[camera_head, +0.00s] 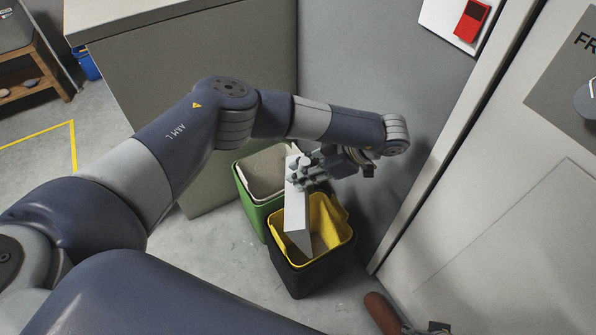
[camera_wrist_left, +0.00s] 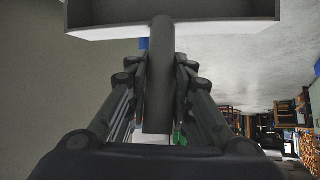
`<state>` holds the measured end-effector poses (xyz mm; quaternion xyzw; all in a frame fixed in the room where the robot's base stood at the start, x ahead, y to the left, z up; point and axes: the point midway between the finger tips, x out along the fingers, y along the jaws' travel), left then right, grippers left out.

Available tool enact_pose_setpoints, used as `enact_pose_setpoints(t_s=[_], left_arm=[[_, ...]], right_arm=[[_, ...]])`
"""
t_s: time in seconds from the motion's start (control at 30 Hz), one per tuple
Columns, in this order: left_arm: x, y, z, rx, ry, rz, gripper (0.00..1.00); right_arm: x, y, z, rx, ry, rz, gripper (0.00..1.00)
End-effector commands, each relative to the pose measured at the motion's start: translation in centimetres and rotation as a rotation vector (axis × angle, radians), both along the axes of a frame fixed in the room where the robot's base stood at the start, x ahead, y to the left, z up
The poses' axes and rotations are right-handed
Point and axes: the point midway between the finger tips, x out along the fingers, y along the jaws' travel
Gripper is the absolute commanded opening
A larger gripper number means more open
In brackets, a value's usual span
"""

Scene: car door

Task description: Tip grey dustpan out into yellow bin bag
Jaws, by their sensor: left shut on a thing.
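The grey dustpan (camera_head: 297,213) is in my left gripper (camera_head: 318,168), over the bins. It is steeply tilted, with its lower end at the mouth of the yellow bin bag (camera_head: 335,219). The bag lines a dark bin (camera_head: 309,275). In the left wrist view, the dustpan's pan (camera_wrist_left: 175,22) is at the top and its grey handle (camera_wrist_left: 159,85) runs down between the fingers of my left gripper (camera_wrist_left: 160,75), which is shut on it. I cannot see whether anything lies in the pan.
A green bin (camera_head: 249,194) with a pale liner stands against the dark bin, behind left. A grey cabinet (camera_head: 200,90) and a wall close in behind them. A large pale door or panel (camera_head: 500,220) stands right. A reddish-brown rounded thing (camera_head: 382,312) is at the bottom edge.

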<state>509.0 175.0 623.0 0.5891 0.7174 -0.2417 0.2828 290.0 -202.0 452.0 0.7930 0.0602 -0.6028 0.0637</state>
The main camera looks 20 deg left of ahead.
Motion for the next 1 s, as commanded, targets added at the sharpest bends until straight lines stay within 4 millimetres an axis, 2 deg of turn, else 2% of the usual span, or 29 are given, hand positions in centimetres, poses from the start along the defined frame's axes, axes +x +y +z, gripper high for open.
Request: enact_pose_setpoints(t_s=[0.6, 1.0], left_arm=[[0.8, -2.0, 0.3, 0.077, 0.031, -0.001, 0.0], [1.0, -2.4, 0.4, 0.093, 0.035, 0.0, 0.0]], right_arm=[[0.0, 0.0, 0.2, 0.0, -0.002, 0.0, 0.4], [0.0, 0.0, 0.4, -0.001, -0.002, 0.0, 0.4]])
